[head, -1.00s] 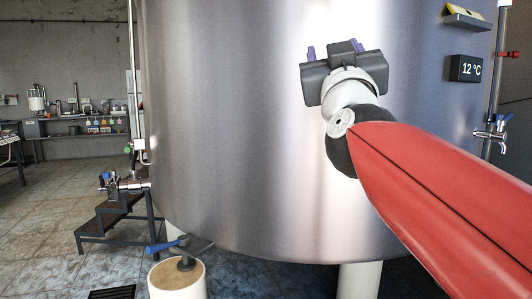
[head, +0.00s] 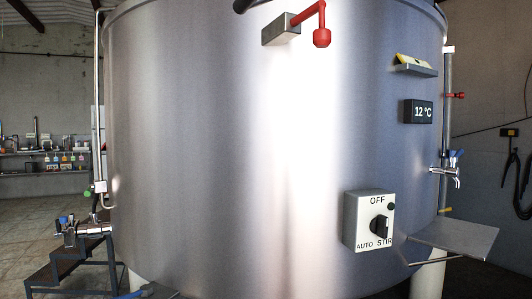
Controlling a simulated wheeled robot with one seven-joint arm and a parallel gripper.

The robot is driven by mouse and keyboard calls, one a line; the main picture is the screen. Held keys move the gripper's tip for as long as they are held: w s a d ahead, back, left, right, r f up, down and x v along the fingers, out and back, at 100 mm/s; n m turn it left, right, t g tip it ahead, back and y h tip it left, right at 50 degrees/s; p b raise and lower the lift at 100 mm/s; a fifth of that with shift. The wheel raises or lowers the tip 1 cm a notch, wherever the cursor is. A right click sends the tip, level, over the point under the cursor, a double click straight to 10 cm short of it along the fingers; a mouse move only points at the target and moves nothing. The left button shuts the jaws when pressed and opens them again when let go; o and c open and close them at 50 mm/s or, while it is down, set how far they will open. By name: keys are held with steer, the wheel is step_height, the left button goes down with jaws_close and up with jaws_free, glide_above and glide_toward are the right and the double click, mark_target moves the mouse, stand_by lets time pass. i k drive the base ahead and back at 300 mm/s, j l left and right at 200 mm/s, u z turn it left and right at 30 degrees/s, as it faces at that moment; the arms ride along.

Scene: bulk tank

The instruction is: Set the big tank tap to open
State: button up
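The large steel tank (head: 190,150) fills the middle of the head view. A metal tap (head: 95,229) with a wide horizontal body and a small blue handle sticks out at its lower left side, above dark steps. A smaller chrome tap (head: 446,170) with a blue handle sits on the pipe at the right side. I cannot tell from the picture which of these is the big tank tap, and both handles are too small to read their settings. My gripper is not in view.
A red lever (head: 322,36) sticks out at the tank's top. A switch box (head: 359,236) marked OFF, AUTO, STIR and a 12 °C display (head: 417,111) are on the front. A grey shelf (head: 455,240) juts out at lower right. Dark steps (head: 50,268) stand lower left.

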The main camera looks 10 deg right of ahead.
mark_target(460, 152)
steer(key=z, duration=1.3)
